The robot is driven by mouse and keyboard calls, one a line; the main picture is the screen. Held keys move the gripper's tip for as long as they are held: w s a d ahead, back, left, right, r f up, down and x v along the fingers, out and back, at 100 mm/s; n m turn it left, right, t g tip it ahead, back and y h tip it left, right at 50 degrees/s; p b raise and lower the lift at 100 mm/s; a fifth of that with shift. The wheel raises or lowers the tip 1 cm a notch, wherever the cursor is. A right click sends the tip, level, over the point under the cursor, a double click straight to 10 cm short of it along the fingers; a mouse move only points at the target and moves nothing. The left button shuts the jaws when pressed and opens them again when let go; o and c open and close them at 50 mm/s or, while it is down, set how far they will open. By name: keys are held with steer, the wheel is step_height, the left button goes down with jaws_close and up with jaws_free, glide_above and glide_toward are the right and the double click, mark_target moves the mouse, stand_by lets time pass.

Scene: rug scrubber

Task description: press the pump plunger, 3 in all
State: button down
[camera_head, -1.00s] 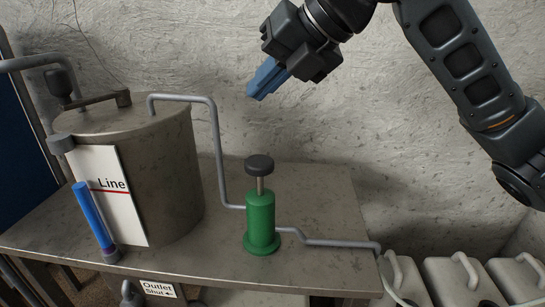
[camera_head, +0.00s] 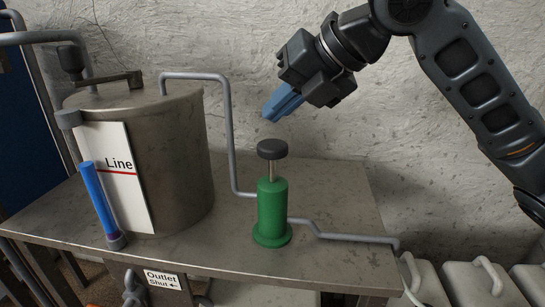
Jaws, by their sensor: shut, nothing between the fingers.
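The green pump (camera_head: 272,206) stands upright on the metal table. Its dark round plunger knob (camera_head: 272,149) is raised on a short bare rod above the green body. My gripper (camera_head: 272,112) has blue fingers, shut with nothing between them. It points down and left, and its tips show just above the knob in the picture, with a small gap between. The depth between tips and knob is hard to judge.
A metal tank (camera_head: 181,167) with a "Line" card (camera_head: 119,170) and a blue sight tube (camera_head: 97,196) stands left on the table (camera_head: 345,207). A grey pipe (camera_head: 232,145) links tank and pump. White canisters (camera_head: 467,279) stand at the lower right.

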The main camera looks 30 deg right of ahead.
mark_target(279, 145)
steer(key=shift+f+b, duration=0.5)
steer(key=shift+f, duration=0.55)
stand_by(1.2)
steer(key=shift+f+b, duration=0.4)
steer(key=shift+f+b, duration=1.65)
steer(key=shift+f, duration=0.25)
stand_by(1.8)
stand_by(0.3)
steer(key=shift+r+p, duration=1.6)
steer(key=shift+r, duration=0.75)
